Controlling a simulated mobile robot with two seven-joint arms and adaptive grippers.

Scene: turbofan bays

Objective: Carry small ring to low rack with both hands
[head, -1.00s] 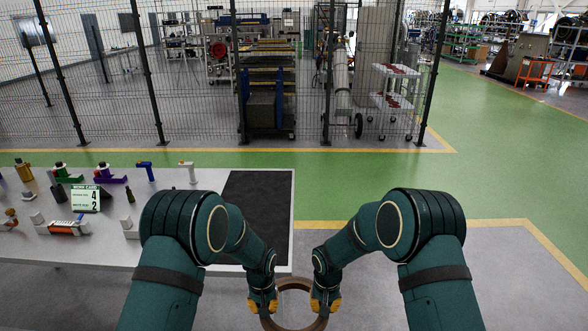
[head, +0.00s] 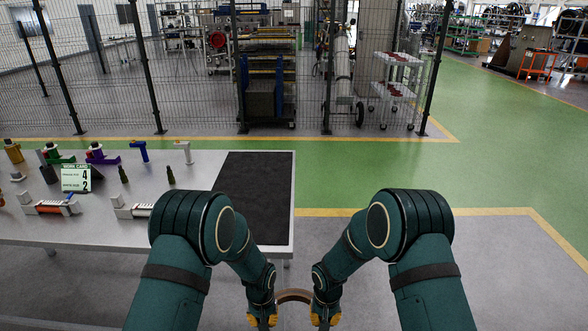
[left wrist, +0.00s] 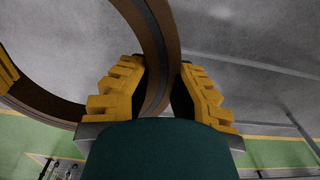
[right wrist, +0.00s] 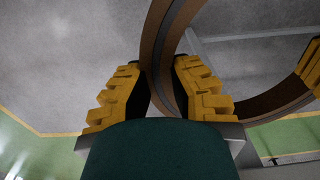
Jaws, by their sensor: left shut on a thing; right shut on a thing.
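The small ring (head: 294,295) is a brown band held between my two grippers, low at the bottom of the head view. Its lower part is cut off by the frame edge there. My left gripper (head: 262,319) is shut on the ring's left side. In the left wrist view the ring wall (left wrist: 158,60) passes between the yellow fingers (left wrist: 162,85). My right gripper (head: 325,318) is shut on the ring's right side. In the right wrist view the ring wall (right wrist: 160,60) runs between the fingers (right wrist: 158,85). I cannot make out the low rack for certain.
A grey table (head: 190,220) with a black mat (head: 252,195) stands at the left, with bottles, tools and a work card (head: 76,178) on it. A wire fence (head: 200,70) crosses behind. Green floor (head: 470,170) lies open at the right.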

